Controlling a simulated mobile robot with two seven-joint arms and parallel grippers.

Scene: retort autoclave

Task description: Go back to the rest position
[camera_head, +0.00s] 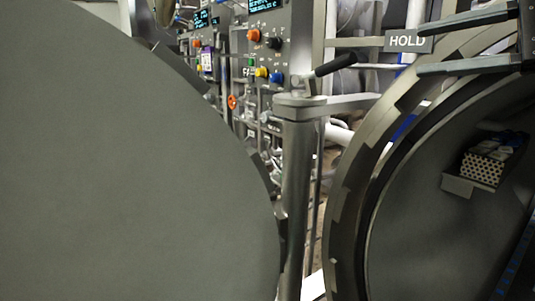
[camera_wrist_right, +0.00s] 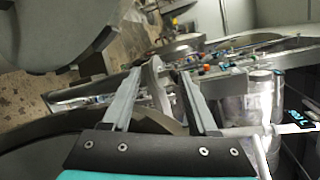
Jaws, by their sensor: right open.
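My right gripper (camera_head: 416,48) comes in from the upper right of the head view. Its two grey fingers are apart with nothing between them, in front of the autoclave's ring at the HOLD sign. In the right wrist view the same gripper (camera_wrist_right: 160,75) shows both fingers spread and empty. The autoclave's round door (camera_head: 120,170) stands swung open and fills the left of the head view. The open chamber (camera_head: 420,230) is at the right, with a perforated basket (camera_head: 482,170) holding several packs inside. My left gripper is not in view.
A hinge post (camera_head: 295,190) with a black-gripped lever (camera_head: 335,64) stands between door and chamber. Control panels (camera_head: 266,45) with coloured buttons are behind it. A HOLD sign (camera_head: 407,41) is close to my right fingers. Pipes crowd the background.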

